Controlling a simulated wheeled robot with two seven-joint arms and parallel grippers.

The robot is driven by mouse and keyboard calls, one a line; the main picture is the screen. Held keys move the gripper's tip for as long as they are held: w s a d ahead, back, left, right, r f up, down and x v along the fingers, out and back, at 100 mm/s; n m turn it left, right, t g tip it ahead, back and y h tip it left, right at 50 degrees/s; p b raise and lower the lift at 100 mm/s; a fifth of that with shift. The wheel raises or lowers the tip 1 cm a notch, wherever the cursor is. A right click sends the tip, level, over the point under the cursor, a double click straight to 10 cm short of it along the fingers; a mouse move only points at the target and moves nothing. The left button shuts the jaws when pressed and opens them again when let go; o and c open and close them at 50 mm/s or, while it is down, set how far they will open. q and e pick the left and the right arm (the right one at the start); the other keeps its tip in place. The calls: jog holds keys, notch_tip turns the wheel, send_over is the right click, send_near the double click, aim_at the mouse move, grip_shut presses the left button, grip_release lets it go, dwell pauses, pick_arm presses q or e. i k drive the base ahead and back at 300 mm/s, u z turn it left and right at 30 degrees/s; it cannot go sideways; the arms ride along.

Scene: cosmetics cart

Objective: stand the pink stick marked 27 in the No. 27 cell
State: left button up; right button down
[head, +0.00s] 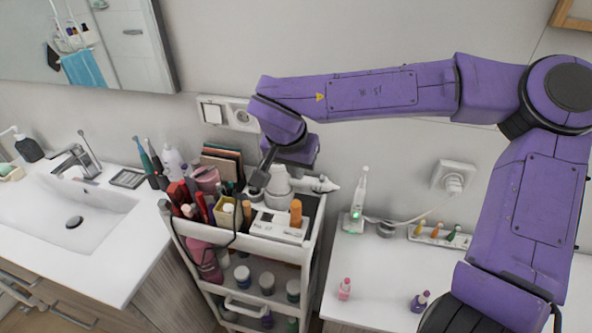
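My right arm reaches in from the right, and its gripper (262,178) points down over the top tray of the white cart (300,251). The gripper's fingers are small and dark, among the crowded items, and I cannot tell whether they are open or hold anything. No stick marked 27 can be made out; any markings are too small to read. A white block with a dark display (272,228) lies in the tray's front right, with an orange cylinder (296,213) upright at it. No cell marked No. 27 is legible. My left gripper is out of view.
Red and pink cosmetics (203,180) crowd the tray's left. A white counter on the right holds an upright white toothbrush (357,200), a strip with several coloured sticks (437,235), a pink bottle (345,289) and a purple bottle (420,301). A sink (70,205) is left.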

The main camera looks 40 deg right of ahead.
aim_at(211, 205)
jog(key=k, duration=1)
